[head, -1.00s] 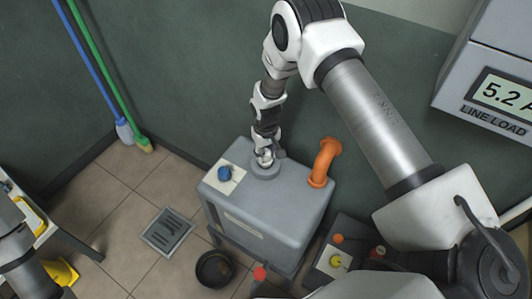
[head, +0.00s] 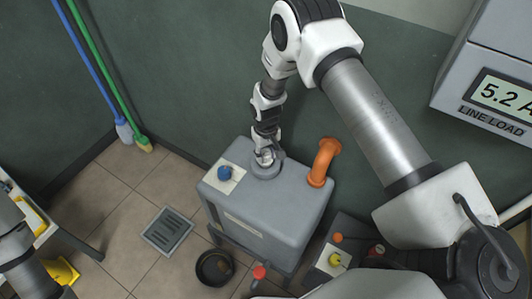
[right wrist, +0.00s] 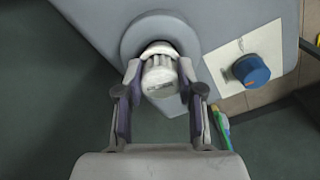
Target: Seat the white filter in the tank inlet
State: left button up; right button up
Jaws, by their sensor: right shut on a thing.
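The grey tank (head: 262,215) stands below my right arm, with a round grey inlet collar (head: 266,172) on its top. My right gripper (head: 264,155) points down just above the collar. In the right wrist view, the right gripper (right wrist: 160,70) is shut on the white filter (right wrist: 161,78), one finger on each side. The filter's far end lies at the opening of the collar (right wrist: 130,38); how deep it sits inside is hidden. My left gripper is out of view; only part of my left arm shows at the lower left.
A blue knob (head: 224,173) on a white plate and an orange pipe (head: 325,162) flank the inlet. A black bowl (head: 215,268) and a floor drain (head: 167,231) lie left of the tank. A line load display (head: 502,92) hangs at the right.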

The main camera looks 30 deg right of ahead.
aim_at(266, 154)
jog(key=shift+f+b, duration=0.4)
jog(key=shift+f, duration=0.25)
jog(key=o, duration=0.9)
jog(key=shift+c, duration=0.2)
jog(key=shift+r, duration=0.1)
notch_tip(266, 154, up, 11)
jog(key=p, duration=0.8)
